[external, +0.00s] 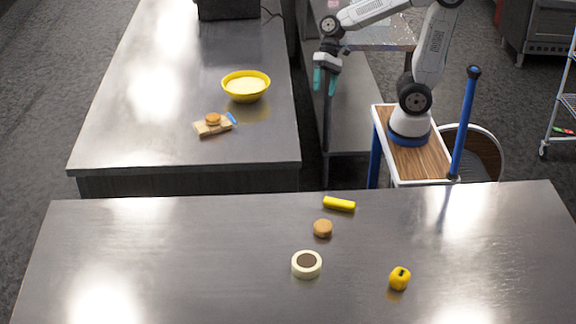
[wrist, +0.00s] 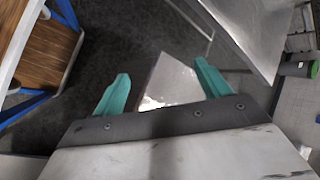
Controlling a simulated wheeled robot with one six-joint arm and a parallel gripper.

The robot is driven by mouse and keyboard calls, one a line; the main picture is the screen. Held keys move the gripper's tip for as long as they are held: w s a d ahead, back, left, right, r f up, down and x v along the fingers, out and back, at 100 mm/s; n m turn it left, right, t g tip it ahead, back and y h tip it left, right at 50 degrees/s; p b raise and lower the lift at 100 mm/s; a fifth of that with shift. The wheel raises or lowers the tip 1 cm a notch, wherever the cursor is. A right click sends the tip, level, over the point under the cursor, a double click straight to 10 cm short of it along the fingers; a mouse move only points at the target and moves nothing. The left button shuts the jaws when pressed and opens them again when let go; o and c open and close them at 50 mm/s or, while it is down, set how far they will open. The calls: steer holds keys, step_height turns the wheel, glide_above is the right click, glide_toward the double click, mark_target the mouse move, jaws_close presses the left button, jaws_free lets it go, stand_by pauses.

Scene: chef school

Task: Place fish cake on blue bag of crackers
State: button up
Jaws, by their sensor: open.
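A small bag (external: 205,129) with a blue end lies on the left steel table, near its front edge. A round brown patty that looks like a fish cake (external: 213,118) rests on top of it. A similar round brown piece (external: 323,229) lies on the front table; I cannot tell what it is. My gripper (external: 325,80), with teal fingers, is raised to the right of the left table, well apart from the bag. In the wrist view my gripper (wrist: 162,90) is open, with nothing between its fingers.
A yellow bowl (external: 246,87) stands behind the bag. The front table (external: 180,260) also holds a yellow cylinder (external: 339,204), a tape-like ring (external: 307,265) and a small yellow object (external: 399,279). Its left part is clear. A gap separates the two tables.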

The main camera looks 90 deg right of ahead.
steer(key=s+d+n+h, duration=0.3)
steer(key=s+d+n, duration=0.1)
steer(key=s, duration=0.4)
steer(key=s+d+n+g+h, duration=0.1)
steer(key=s+d+n+h, duration=0.3)
steer(key=s, duration=0.4)
steer(key=shift+s+f+n, duration=0.25)
steer(key=shift+f+n, duration=0.05)
steer(key=shift+n, duration=0.2)
